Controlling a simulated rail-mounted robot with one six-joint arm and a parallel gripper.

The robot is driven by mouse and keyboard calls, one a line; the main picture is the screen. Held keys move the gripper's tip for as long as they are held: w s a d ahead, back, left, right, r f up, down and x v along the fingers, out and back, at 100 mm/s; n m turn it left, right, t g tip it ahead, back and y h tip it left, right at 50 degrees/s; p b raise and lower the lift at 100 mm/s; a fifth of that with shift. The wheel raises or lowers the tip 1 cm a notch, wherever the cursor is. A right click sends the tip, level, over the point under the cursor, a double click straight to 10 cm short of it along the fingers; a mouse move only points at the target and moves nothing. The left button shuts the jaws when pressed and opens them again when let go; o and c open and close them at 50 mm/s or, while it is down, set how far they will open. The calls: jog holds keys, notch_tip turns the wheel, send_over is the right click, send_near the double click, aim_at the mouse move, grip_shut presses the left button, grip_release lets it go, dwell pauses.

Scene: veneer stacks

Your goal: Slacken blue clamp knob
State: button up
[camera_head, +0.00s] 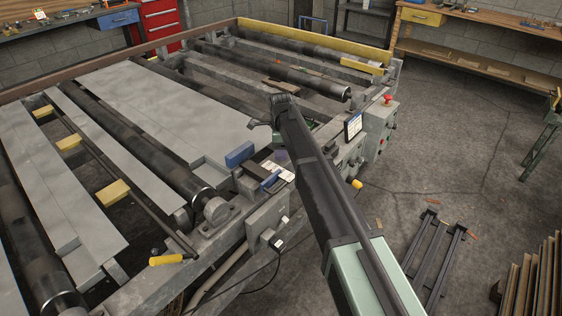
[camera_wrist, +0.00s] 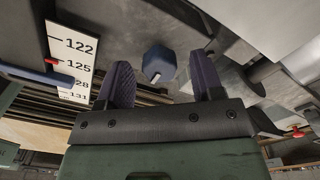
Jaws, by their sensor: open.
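The blue clamp knob (camera_wrist: 159,62) shows in the wrist view as a faceted blue head with a lighter end below it. It appears between the two purple ribbed fingers of my gripper (camera_wrist: 160,73), with a gap on each side. The fingers are open and hold nothing; I cannot tell how far beyond the tips the knob lies. In the head view my gripper (camera_head: 268,128) is over the near right part of the roller frame, partly hidden by my arm. I cannot pick out the knob for sure in that view.
A white scale (camera_wrist: 71,62) with numbers and a red pointer (camera_wrist: 51,61) is left of the fingers. A blue block (camera_head: 240,154) lies on the frame near grey plates (camera_head: 180,100). A control box with a red button (camera_head: 387,99) stands right. Floor further right is mostly open.

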jog(key=shift+f, duration=0.15)
jog(key=c, duration=0.9)
